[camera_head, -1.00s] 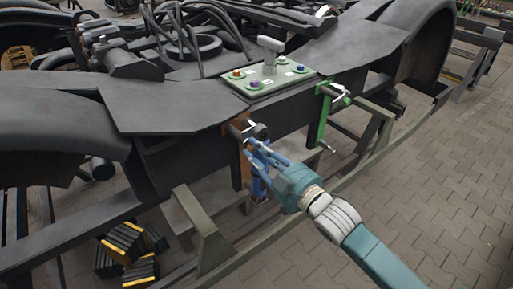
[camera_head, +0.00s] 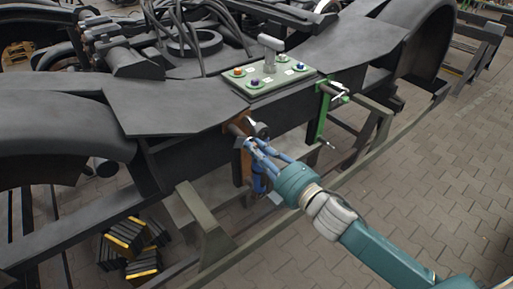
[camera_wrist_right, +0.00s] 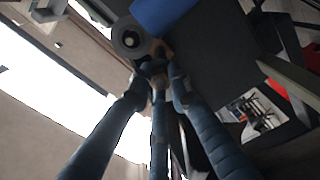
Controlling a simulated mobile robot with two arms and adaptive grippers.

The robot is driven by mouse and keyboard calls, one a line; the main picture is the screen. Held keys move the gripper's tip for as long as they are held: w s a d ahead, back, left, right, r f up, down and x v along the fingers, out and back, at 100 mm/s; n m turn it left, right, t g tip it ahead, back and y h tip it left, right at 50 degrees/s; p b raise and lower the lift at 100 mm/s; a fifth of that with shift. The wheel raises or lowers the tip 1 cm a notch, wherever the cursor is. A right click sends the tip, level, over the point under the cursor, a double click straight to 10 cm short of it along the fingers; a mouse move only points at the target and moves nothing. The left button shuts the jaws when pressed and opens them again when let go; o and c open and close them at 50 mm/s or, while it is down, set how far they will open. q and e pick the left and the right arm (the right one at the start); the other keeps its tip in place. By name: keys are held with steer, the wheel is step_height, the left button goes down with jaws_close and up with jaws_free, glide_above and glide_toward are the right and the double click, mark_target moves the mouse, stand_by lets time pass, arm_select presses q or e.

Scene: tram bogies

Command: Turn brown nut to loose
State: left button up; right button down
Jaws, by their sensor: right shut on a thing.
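The brown clamp (camera_head: 241,160) hangs on the side of the dark bogie frame, with a dark round end (camera_head: 262,130) at its top. My right gripper (camera_head: 250,144) is at this clamp, its blue fingers drawn together at the brown nut, which they mostly hide. In the right wrist view the three fingers (camera_wrist_right: 154,70) meet on a small brown and dark part (camera_wrist_right: 155,48), just below a grey round end (camera_wrist_right: 130,38). The gripper is shut on the nut. My left gripper is not in view.
A green clamp (camera_head: 321,113) hangs farther right on the frame. A green plate (camera_head: 267,84) with several coloured nuts lies on top. A grey-green rail (camera_head: 235,251) runs below the right gripper. Black and yellow blocks (camera_head: 128,240) lie on the paved floor at lower left.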

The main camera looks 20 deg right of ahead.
steer(key=shift+d+n+p, duration=0.15)
steer(key=shift+n+p, duration=0.25)
steer(key=shift+n, duration=2.05)
steer(key=shift+d+n+p, duration=0.1)
steer(key=shift+n+p, duration=0.3)
steer(key=shift+n, duration=2.05)
steer(key=shift+w+r, duration=0.1)
steer(key=shift+r, duration=0.1)
steer(key=c, duration=1.6)
jaws_free()
steer(key=shift+d, duration=0.1)
